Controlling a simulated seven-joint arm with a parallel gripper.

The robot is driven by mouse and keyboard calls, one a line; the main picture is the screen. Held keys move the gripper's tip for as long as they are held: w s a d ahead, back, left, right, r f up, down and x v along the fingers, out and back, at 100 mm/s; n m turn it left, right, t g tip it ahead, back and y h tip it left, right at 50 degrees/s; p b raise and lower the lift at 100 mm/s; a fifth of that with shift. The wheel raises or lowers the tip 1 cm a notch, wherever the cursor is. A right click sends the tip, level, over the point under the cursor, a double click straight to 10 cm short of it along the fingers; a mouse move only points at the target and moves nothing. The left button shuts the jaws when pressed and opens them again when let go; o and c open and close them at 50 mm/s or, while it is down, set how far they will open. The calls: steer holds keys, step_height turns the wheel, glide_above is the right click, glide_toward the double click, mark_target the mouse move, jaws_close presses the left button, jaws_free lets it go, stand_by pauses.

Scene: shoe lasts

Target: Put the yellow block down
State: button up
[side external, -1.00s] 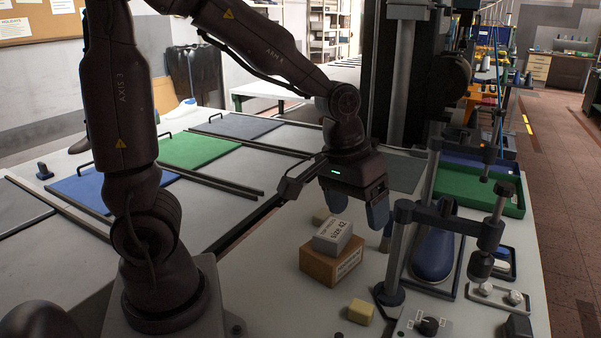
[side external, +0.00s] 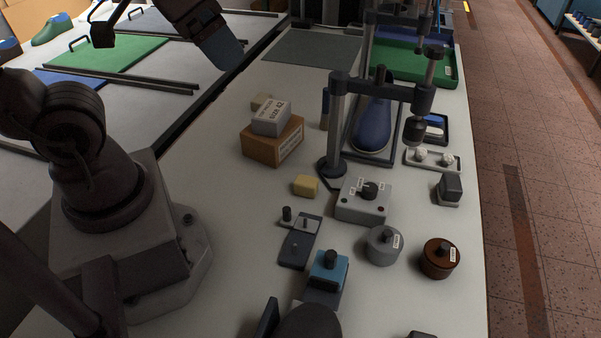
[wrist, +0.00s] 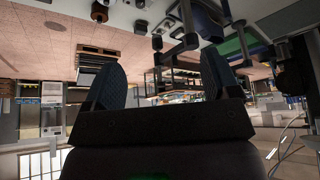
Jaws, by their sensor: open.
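The yellow block (side external: 305,186) lies on the pale worktop in the side external view, in front of the stacked boxes and left of the grey control box. It stands free, with nothing touching it. My gripper (side external: 225,45) is at the top of that view, up and to the left of the boxes, well away from the block. In the wrist view my gripper (wrist: 160,72) shows its two dark blue fingers spread wide apart, with nothing between them. The block is not visible in the wrist view.
A grey box (side external: 271,119) sits on a brown box (side external: 272,143), with a beige block (side external: 262,101) behind. A clamp stand (side external: 337,125) and a blue shoe last (side external: 373,127) stand to the right. Grey and brown canisters (side external: 383,247) (side external: 440,260) stand in front. Bare worktop lies left of the block.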

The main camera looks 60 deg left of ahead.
steer(key=w+d+f+n+g+h, duration=0.25)
steer(key=f+n+g+h, duration=0.2)
steer(key=f, duration=0.35)
steer(key=n+t, duration=1.2)
steer(key=n, duration=1.5)
glide_toward(303, 180)
steer(key=w, duration=0.2)
steer(key=w+f+h, duration=0.1)
steer(key=shift+d+g, duration=0.25)
steer(key=shift+d, duration=0.15)
steer(key=x, duration=0.7)
steer(key=shift+w+f, duration=0.25)
steer(key=c, duration=1.1)
steer(key=shift+r, duration=0.1)
